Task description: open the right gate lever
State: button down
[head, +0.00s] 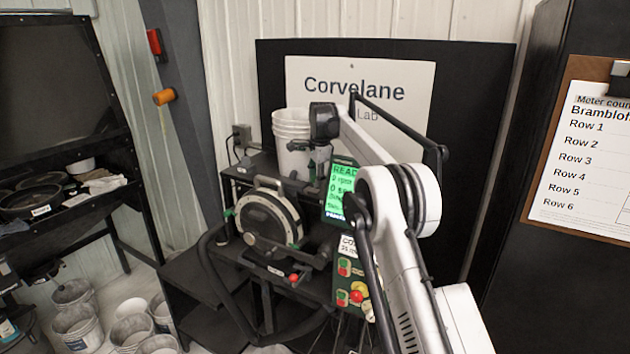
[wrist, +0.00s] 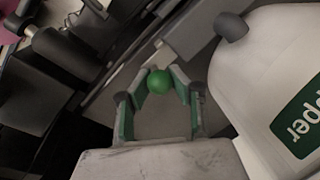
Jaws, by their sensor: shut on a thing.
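In the wrist view my gripper (wrist: 162,78) has its two green-lined fingers closed around a green ball knob (wrist: 159,84). The knob sits between the fingertips, and most of the lever below it is hidden. In the head view the seed meter (head: 268,220) is a round dark disc in a pale housing with a handle on top. My white arm reaches in from the lower right, and I cannot make out the grip on the knob there. Another small green knob (head: 229,213) shows at the meter's left side.
White buckets (head: 291,140) stand above the meter. A green-lit display (head: 340,188) and a button panel (head: 350,275) are close to the right, partly behind my arm. In the wrist view a pale body with a green label (wrist: 300,128) lies close to the right of the fingers.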

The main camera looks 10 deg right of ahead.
jog(key=shift+s+d+b, duration=0.6)
jog(key=shift+s+d, duration=0.15)
jog(key=shift+d, duration=0.2)
jog(key=shift+s+d+b, duration=0.6)
jog(key=shift+s+d, duration=0.15)
jog(key=shift+d, duration=0.15)
jog(key=c, duration=1.5)
grip_release()
jog(key=shift+o, duration=0.2)
jog(key=shift+r, duration=0.1)
notch_tip(320, 180, up, 12)
jog(key=s, duration=0.2)
jog(key=shift+d, duration=0.25)
jog(key=shift+s+f, duration=0.1)
jog(key=shift+f, duration=0.1)
